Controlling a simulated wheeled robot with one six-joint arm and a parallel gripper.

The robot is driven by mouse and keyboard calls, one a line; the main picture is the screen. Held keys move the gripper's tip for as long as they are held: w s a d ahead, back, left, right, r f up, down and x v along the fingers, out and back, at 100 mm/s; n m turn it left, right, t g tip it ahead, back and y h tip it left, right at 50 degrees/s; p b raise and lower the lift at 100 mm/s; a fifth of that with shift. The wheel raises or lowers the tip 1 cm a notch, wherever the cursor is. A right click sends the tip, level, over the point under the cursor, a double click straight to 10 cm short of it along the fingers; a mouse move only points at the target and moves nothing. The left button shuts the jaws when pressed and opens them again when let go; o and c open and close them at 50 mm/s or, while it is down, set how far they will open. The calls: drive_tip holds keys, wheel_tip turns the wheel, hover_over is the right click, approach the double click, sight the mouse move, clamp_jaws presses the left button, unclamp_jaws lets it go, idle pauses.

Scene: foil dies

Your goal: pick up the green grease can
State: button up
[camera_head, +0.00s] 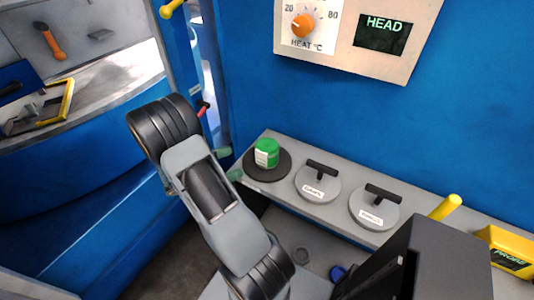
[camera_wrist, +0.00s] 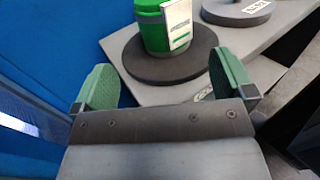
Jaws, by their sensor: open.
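The green grease can (camera_head: 267,152) stands upright on a round black pad (camera_head: 252,173) at the left end of a grey shelf. It has a white label on its side. In the wrist view the can (camera_wrist: 152,33) stands on the dark pad (camera_wrist: 142,70) ahead of my gripper (camera_wrist: 164,85), and its top is cut off by the frame edge. My gripper's two green fingertips are wide apart with nothing between them. The can is beyond the fingertips, not touching them. In the head view the gripper (camera_head: 229,164) shows only partly, just left of the can, behind my arm.
Two grey discs with black T-handles and labels, a left one (camera_head: 317,183) and a right one (camera_head: 374,208), sit right of the can. A yellow box (camera_head: 508,252) stands farther right. A blue wall (camera_head: 340,120) with a dial panel rises behind the shelf (camera_head: 290,203).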

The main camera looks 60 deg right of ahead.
sight(265, 151)
drive_tip(key=p+x, duration=0.1)
drive_tip(key=x, duration=0.6)
drive_tip(key=shift+s, duration=0.1)
drive_tip(key=shift+p+x, duration=0.85)
drive_tip(key=shift+x, duration=1.8)
drive_tip(key=shift+s+a, duration=0.15)
drive_tip(key=shift+c, duration=0.2)
drive_tip(key=c, duration=1)
